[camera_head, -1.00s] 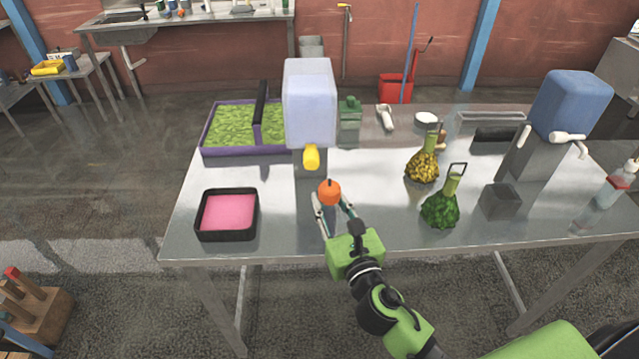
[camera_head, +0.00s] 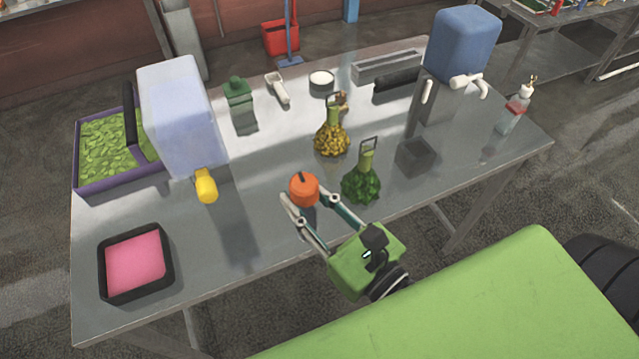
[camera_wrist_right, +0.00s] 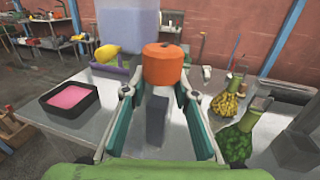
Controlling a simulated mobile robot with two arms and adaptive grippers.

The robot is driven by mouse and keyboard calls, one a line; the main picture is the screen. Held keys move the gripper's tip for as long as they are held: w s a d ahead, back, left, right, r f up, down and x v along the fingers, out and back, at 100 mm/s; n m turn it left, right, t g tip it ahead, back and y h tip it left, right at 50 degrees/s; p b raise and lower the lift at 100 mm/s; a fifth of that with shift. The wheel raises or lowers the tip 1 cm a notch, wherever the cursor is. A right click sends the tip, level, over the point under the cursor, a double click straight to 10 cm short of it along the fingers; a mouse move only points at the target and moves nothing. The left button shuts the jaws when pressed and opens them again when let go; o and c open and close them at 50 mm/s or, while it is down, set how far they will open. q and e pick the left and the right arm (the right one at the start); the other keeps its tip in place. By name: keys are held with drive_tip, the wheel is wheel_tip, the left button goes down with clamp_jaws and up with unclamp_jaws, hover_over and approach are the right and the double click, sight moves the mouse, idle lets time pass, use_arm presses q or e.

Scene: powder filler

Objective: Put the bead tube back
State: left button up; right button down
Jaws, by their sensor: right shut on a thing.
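My right gripper (camera_head: 299,201) is shut on an orange rounded thing (camera_head: 304,188) with a small dark stem on top. It is held above the front part of the steel table. In the right wrist view, the orange thing (camera_wrist_right: 166,64) sits between the two fingertips. I cannot tell from its shape whether it is the bead tube. A green-beaded flask (camera_head: 361,186) stands just right of the gripper. A yellow-beaded flask (camera_head: 332,142) stands behind it. Both are upright, with looped tops. My left gripper is not in view.
The table (camera_head: 258,240) holds a pale dispenser with a yellow spout (camera_head: 205,185), a pink-filled black tray (camera_head: 101,272), and a purple-rimmed green tray (camera_head: 85,186). A blue-topped dispenser (camera_head: 462,45), a small grey box (camera_head: 416,153) and a pump bottle (camera_head: 514,115) stand right.

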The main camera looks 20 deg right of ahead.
drive_tip(key=shift+w+d+f+b, duration=0.15)
drive_tip(key=shift+w+f+b, duration=0.2)
drive_tip(key=shift+b, duration=0.55)
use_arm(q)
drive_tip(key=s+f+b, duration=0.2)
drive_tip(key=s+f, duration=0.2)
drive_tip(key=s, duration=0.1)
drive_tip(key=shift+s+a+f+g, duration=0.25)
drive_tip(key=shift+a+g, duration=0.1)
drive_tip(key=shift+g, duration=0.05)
use_arm(e)
drive_tip(key=w+d+f, duration=0.3)
drive_tip(key=w+f, duration=0.8)
drive_tip(key=w, duration=0.1)
drive_tip(key=shift+f, duration=0.35)
